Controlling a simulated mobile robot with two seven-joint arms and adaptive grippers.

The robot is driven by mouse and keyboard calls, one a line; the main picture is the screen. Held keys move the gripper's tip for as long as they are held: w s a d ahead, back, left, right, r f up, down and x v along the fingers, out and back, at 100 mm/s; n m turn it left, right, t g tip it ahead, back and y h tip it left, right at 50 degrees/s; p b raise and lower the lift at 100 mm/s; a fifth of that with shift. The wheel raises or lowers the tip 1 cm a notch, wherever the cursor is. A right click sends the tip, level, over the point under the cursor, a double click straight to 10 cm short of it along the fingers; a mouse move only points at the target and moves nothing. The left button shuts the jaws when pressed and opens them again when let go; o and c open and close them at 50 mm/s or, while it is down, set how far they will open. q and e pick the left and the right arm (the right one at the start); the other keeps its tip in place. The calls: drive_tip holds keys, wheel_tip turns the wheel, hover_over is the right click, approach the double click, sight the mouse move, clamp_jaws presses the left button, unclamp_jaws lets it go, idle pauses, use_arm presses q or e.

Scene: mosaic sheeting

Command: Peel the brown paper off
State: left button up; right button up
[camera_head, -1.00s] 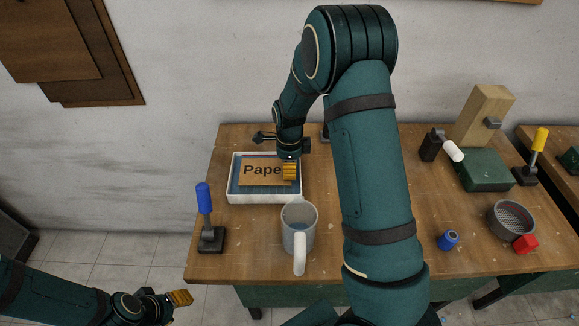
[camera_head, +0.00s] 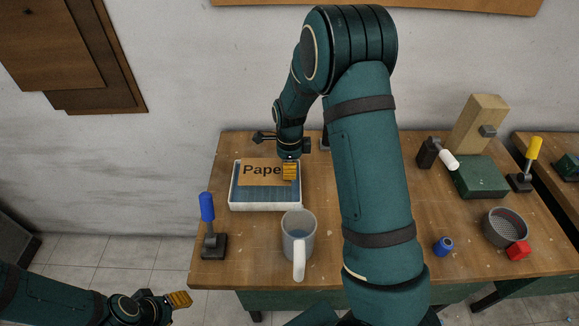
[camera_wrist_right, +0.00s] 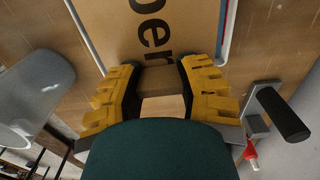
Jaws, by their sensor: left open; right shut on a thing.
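The brown paper (camera_head: 254,181), printed with dark letters, lies over the far part of a blue mosaic sheet (camera_head: 258,194) in a white tray (camera_head: 265,206). A strip of blue shows along the paper's near side. My right gripper (camera_head: 289,172) reaches over the tray from behind and is shut on the paper near its right end. In the right wrist view the paper (camera_wrist_right: 110,20) runs up between the yellow-padded fingers (camera_wrist_right: 160,80); the exact grip is partly hidden. My left gripper (camera_head: 180,299) is open and empty, off the table at the lower left.
A grey mug (camera_head: 298,240) stands just in front of the tray. A blue-handled clamp (camera_head: 210,230) is at the table's left edge. A sieve (camera_head: 504,228), red block (camera_head: 518,250), blue piece (camera_head: 444,246) and green block (camera_head: 480,177) stand to the right.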

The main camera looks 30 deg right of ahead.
drive_tip(key=shift+r+p, duration=0.75)
drive_tip(key=shift+r, duration=0.3)
